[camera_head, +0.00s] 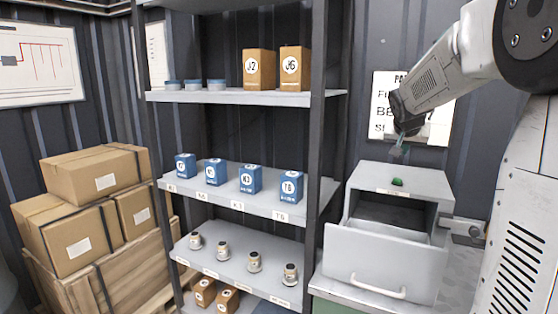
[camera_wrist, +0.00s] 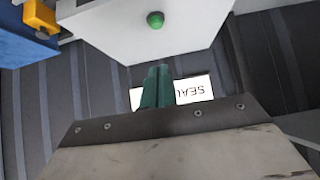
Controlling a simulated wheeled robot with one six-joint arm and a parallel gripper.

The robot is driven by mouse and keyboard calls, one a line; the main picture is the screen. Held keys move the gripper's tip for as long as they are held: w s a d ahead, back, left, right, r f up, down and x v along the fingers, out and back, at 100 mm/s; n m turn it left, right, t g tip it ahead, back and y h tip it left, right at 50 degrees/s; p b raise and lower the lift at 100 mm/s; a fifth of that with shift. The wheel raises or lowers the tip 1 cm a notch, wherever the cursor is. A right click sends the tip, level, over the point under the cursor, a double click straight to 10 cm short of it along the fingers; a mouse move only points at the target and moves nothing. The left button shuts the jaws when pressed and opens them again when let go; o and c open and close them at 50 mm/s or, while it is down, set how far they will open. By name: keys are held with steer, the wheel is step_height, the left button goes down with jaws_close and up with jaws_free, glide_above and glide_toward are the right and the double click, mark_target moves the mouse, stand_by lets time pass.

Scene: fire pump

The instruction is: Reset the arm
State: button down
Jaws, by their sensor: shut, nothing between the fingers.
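My gripper (camera_head: 398,152) hangs at the end of my arm, above the grey drawer cabinet (camera_head: 385,179) on the right in the head view. In the wrist view my gripper (camera_wrist: 158,70) has its two green fingers together, with nothing between them. The fingertips are apart from the cabinet. A green button or knob (camera_head: 397,182) sits on the cabinet top; it also shows in the wrist view (camera_wrist: 155,20). The cabinet's drawer (camera_head: 384,267) is pulled open, and its visible inside looks empty.
A shelf rack (camera_head: 240,97) with blue boxes, orange boxes and small jars stands left of the cabinet. Cardboard boxes (camera_head: 75,232) are stacked at the far left. A paper sign (camera_head: 382,105) hangs on the wall behind my gripper. The open drawer juts forward.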

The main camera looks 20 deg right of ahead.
steer(key=s+a+f+n+g+y, duration=0.2)
steer(key=s+a+f+g, duration=0.1)
steer(key=s+a+f, duration=0.4)
steer(key=s+a+f+n+g+y, duration=0.1)
steer(key=s+a+n, duration=0.3)
steer(key=s+a, duration=0.7)
steer(key=s+a+f+n+g+y, duration=0.1)
steer(key=s+a+f+n+y, duration=0.2)
steer(key=s+a, duration=0.9)
steer(key=a, duration=0.7)
steer(key=shift+s+f+n+y, duration=0.25)
steer(key=shift+s+n+y, duration=0.05)
steer(key=shift+n+y, duration=0.1)
